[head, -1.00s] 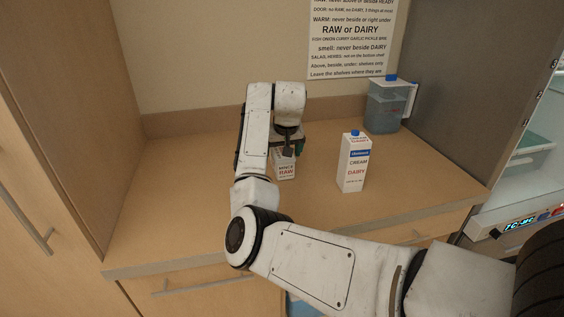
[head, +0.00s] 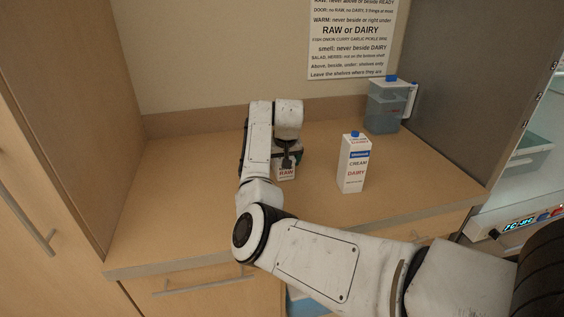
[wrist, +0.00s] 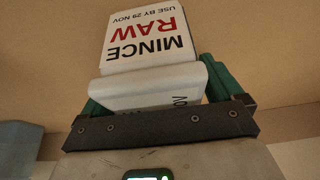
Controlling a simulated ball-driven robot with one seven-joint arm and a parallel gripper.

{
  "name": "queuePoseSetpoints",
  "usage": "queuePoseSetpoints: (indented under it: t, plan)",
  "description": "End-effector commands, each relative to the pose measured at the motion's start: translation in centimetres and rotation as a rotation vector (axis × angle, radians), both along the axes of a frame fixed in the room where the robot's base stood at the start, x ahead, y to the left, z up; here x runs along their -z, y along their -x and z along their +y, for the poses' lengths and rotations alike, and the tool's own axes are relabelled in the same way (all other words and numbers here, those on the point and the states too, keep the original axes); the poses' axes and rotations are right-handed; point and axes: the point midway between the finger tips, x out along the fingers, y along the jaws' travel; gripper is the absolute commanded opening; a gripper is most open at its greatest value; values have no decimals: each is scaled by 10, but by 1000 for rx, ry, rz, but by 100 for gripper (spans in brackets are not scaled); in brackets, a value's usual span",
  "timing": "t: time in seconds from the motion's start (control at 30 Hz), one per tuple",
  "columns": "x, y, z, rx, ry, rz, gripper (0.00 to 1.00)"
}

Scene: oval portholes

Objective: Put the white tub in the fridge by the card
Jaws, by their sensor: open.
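The white tub (head: 287,172), labelled MINCE RAW in black and red, stands on the wooden counter and is partly hidden by my arm in the head view. In the wrist view the tub (wrist: 150,45) lies straight ahead, with its lid edge close to the jaws. My gripper (head: 288,158) is at the top of the tub, and its green fingers (wrist: 160,88) stand apart on either side of it. The card (head: 352,40) hangs on the back wall with printed storage rules. The fridge (head: 520,185) is at the right with its lit interior partly visible.
A cream carton marked DAIRY (head: 354,163) stands to the right of the tub. A blue-grey jug (head: 385,105) stands at the back right. A grey panel (head: 465,80) separates the counter from the fridge. The counter's left side is clear.

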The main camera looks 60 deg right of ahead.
Motion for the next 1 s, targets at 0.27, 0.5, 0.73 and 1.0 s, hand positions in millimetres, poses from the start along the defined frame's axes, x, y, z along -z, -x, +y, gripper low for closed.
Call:
queuePoseSetpoints:
  t: [0.27, 0.5, 0.73, 1.0]
  plan:
    - [3, 0, 0, 0, -1, -1, 94]
    - [3, 0, 0, 0, -1, -1, 94]
    - [3, 0, 0, 0, 0, 0, 72]
    - [3, 0, 0, 0, 0, 0, 46]
